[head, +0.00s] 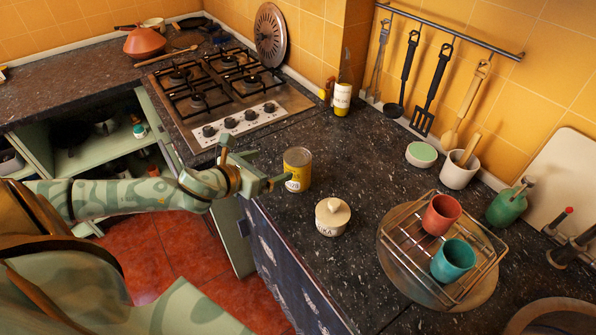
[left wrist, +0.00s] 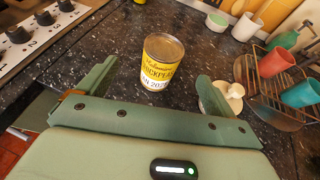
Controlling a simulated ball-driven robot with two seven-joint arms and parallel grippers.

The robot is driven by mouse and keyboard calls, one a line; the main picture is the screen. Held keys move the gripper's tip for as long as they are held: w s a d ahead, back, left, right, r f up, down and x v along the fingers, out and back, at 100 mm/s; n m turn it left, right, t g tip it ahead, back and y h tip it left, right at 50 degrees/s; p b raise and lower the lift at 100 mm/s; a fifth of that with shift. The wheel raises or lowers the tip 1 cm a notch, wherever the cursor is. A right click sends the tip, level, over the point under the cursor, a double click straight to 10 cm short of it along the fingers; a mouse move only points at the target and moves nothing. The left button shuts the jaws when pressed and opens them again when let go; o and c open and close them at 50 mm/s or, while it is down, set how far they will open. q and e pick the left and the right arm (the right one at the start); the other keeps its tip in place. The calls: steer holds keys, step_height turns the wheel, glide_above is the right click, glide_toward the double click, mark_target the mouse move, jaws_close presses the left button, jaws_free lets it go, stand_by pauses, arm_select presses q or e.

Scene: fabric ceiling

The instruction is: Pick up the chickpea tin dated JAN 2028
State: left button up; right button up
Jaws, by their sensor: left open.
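The yellow tin (head: 297,170) stands upright on the dark speckled counter, right of the stove. In the left wrist view the tin (left wrist: 162,62) shows a label reading "CHICKPEA" and a white date band that appears to read "JAN 2028", its first letter partly cut off. My left gripper (head: 258,164) is open beside the tin, on its left side in the head view. In the left wrist view its two fingers (left wrist: 155,88) are spread wide, with the tin beyond and between them, apart from both. My right gripper is not in view.
A lidded cream jar (head: 332,216) stands near the tin toward the counter's front. A wire rack (head: 408,240) holds a red cup (head: 442,214) and a teal cup (head: 453,261). The gas stove (head: 230,95) lies left. A yellow-labelled bottle (head: 342,98) stands behind.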

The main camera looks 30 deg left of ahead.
mark_target(293, 159)
arm_select(q)
steer(key=x, duration=0.5)
steer(key=shift+w+d+f+b, duration=0.1)
steer(key=shift+w+d+b, duration=0.05)
steer(key=shift+w+b, duration=0.25)
steer(key=x, duration=0.5)
steer(key=shift+w+d+f+b, duration=0.15)
steer(key=shift+w+d+b, duration=0.1)
steer(key=shift+d+b, duration=0.15)
steer(key=shift+s, duration=0.1)
steer(key=c, duration=1.4)
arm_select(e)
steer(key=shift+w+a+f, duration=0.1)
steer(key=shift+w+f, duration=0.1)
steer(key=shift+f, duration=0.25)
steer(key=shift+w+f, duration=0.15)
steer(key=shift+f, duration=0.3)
